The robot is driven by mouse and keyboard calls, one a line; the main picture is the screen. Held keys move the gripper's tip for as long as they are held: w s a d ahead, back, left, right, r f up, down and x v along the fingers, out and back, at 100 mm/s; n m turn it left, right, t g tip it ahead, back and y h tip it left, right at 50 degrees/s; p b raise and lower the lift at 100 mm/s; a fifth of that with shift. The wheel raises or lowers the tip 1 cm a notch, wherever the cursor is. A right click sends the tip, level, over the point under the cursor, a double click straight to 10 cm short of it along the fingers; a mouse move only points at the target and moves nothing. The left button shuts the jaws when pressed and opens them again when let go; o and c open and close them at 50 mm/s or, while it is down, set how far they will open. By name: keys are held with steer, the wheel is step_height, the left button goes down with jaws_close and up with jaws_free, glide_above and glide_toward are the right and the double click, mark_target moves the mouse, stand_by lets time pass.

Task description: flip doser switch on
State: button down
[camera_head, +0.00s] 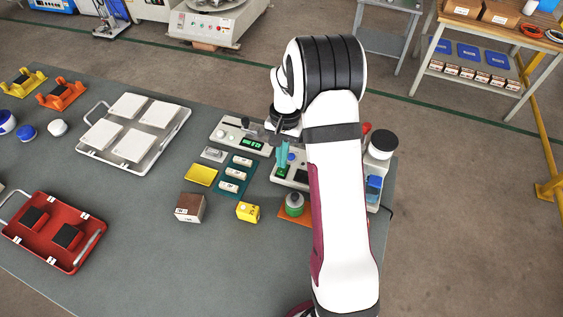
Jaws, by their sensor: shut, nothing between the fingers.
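My gripper (282,157) points down with its teal fingers shut and empty. A second light grey box (229,132), with a green display and small knobs, is to the left and a little farther back. I cannot tell which box is the doser. No switch can be made out clearly; my arm covers the right part of the nearer box. Whether the fingertips touch that box is not clear.
A white tray with pale tiles (83,152) and a red tray (43,258) are at left. A brown box (189,207), a yellow item (247,212) and a green-and-grey bottle (294,204) stand in front of the boxes. The front middle of the table (150,260) is clear.

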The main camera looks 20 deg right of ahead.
steer(key=shift+s+a+f, duration=0.1)
steer(key=shift+f, duration=0.95)
steer(key=shift+f, duration=0.1)
steer(key=shift+s+f, duration=0.1)
steer(key=shift+f, duration=0.05)
steer(key=shift+w+d, duration=0.55)
steer(key=shift+w, duration=0.05)
step_height(320, 180, up, 14)
steer(key=w+d, duration=0.1)
steer(key=shift+w+d, duration=0.15)
steer(key=shift+w, duration=0.05)
